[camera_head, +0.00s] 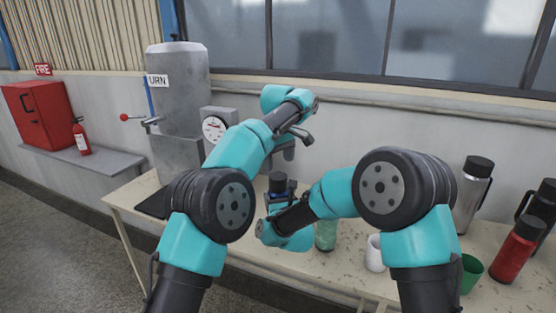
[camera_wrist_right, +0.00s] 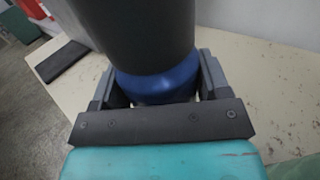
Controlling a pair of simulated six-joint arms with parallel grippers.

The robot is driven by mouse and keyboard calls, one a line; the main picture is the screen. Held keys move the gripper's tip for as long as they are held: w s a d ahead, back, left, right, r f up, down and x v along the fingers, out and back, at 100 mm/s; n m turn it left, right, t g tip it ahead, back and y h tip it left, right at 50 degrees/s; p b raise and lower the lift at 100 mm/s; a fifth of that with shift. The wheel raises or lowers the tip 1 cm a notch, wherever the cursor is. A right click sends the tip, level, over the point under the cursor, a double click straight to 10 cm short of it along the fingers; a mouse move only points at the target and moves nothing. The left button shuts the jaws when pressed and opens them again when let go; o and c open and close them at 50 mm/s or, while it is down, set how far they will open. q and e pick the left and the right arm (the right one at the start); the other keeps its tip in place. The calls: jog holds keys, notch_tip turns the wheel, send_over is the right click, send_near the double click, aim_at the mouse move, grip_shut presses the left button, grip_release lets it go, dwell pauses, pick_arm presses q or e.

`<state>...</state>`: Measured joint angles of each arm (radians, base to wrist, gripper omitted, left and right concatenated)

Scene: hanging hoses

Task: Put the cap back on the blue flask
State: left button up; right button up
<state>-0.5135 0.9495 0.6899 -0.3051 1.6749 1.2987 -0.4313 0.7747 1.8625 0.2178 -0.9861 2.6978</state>
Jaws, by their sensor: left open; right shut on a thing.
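The blue flask (camera_head: 278,194) stands out between my arms in the head view, mostly hidden below by my right arm. A dark grey cylindrical cap (camera_head: 278,180) is at its top; the wrist view shows the cap (camera_wrist_right: 135,35) directly over the blue body (camera_wrist_right: 158,84), with no clear gap. I cannot tell whether it is fully seated. My right gripper (camera_wrist_right: 155,76) is shut around the blue flask, one finger on each side. My left gripper (camera_head: 290,146) is open and empty, above and apart from the cap, near the wall.
A steel urn (camera_head: 180,90) and a gauge (camera_head: 214,129) stand at the back left of the table (camera_head: 135,195). A green glass (camera_head: 326,236), white mug (camera_head: 374,253), green cup (camera_head: 470,273), red flask (camera_head: 517,250), steel flask (camera_head: 472,196) and black flask (camera_head: 541,204) stand to the right.

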aim_at(278, 176)
pick_arm(q)
jog(key=shift+f, duration=0.15)
jog(key=shift+f, duration=3.85)
jog(key=shift+c, duration=0.3)
